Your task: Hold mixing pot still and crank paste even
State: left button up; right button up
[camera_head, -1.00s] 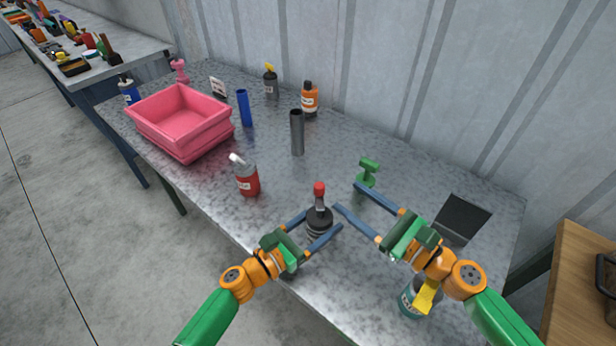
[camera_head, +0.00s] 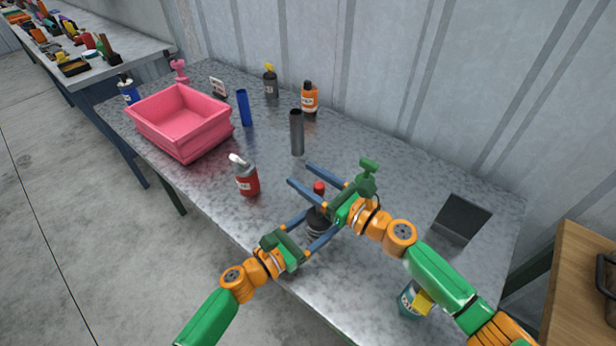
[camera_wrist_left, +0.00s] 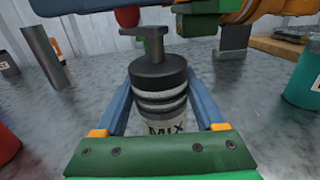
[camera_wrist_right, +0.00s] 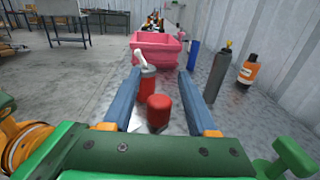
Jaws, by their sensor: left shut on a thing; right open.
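The mixing pot (camera_wrist_left: 160,100), dark-lidded with a grey band and a MIX label, stands upright on the metal table. Its crank arm (camera_wrist_left: 146,32) rises from the lid to a red knob (camera_head: 319,187). My left gripper (camera_head: 308,225) is shut on the pot's body, with one finger on each side in the left wrist view (camera_wrist_left: 162,108). My right gripper (camera_head: 300,175) is open above the pot. In the right wrist view the red knob (camera_wrist_right: 159,112) shows between and below the open fingers, not touched. In the head view the right arm hides part of the pot.
A red bottle (camera_head: 247,180) stands left of the pot. A dark grey cylinder (camera_head: 297,133) stands behind it. A green T-shaped thing (camera_head: 368,166) is beside my right gripper. A teal container (camera_head: 409,301) stands at front right, a pink bin (camera_head: 185,148) at far left.

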grip_shut()
jog(key=shift+w+d+m+t+h, duration=0.15)
jog(key=shift+d+m+t+h, duration=0.2)
jog(key=shift+m+t+h, duration=0.5)
jog(key=shift+w+d+m+t+h, duration=0.1)
jog(key=shift+d+m+t+h, duration=0.25)
jog(key=shift+m+t+h, duration=0.5)
grip_release()
jog(key=shift+d, duration=0.1)
jog(key=v, duration=1.2)
jog(key=shift+r, duration=0.1)
